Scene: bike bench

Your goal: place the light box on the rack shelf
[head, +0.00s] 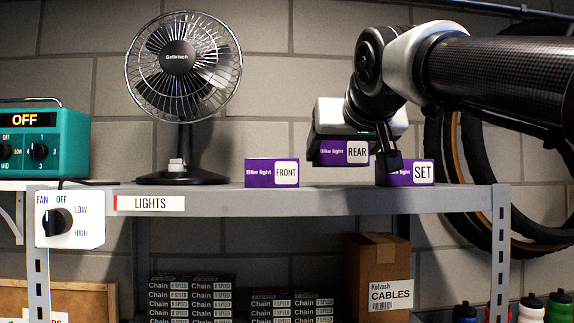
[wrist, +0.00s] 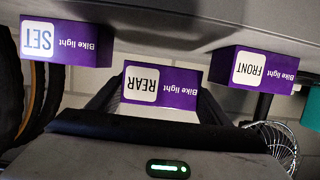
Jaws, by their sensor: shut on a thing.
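A purple bike light box marked REAR (head: 341,153) is held in my gripper (head: 358,150), just above the top shelf of the rack (head: 270,201). It also shows in the middle of the wrist view (wrist: 161,88), between the fingers. Purple boxes marked FRONT (head: 271,173) and SET (head: 412,173) stand on the shelf to its left and right. In the wrist view, upside down, SET (wrist: 58,42) is at the left and FRONT (wrist: 252,68) at the right. A finger covers part of the SET box in the head view. The shelf edge carries a LIGHTS label (head: 150,203).
A fan (head: 180,75) stands on the shelf at the left, beside a teal OFF unit (head: 40,142). A fan switch (head: 68,221) is on the left post. Chain boxes (head: 190,299) and a CABLES carton (head: 378,275) sit below. Tyres (head: 455,200) hang at right.

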